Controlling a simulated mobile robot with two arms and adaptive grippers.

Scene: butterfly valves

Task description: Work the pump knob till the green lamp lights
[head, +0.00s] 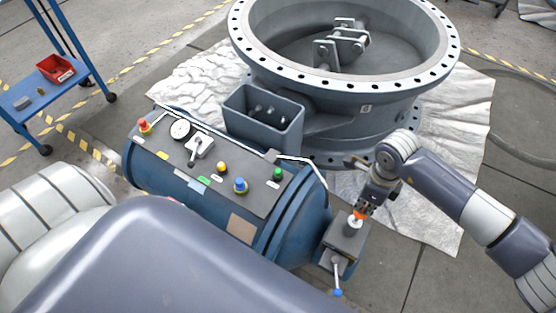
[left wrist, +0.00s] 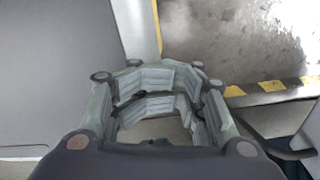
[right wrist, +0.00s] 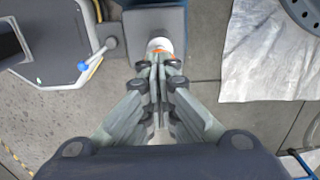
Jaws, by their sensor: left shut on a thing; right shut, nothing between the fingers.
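The blue hydraulic unit (head: 150,170) lies in the middle of the head view. At its right end a grey box (head: 350,246) carries a white knob with an orange part (head: 354,223). The knob also shows in the right wrist view (right wrist: 160,44). My right gripper (head: 361,207) is shut and empty, its fingertips at the knob; whether they touch it I cannot tell. The green lamp (head: 278,174) is a dome on the unit's panel; I cannot tell if it is lit.
The panel also has a red-topped button (head: 144,126), a gauge (head: 180,130), a lever (head: 198,148), a yellow dome (head: 222,168) and a blue knob (head: 240,186). A blue-tipped lever (head: 337,280) hangs below the box. The large flanged valve (head: 290,85) stands behind.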

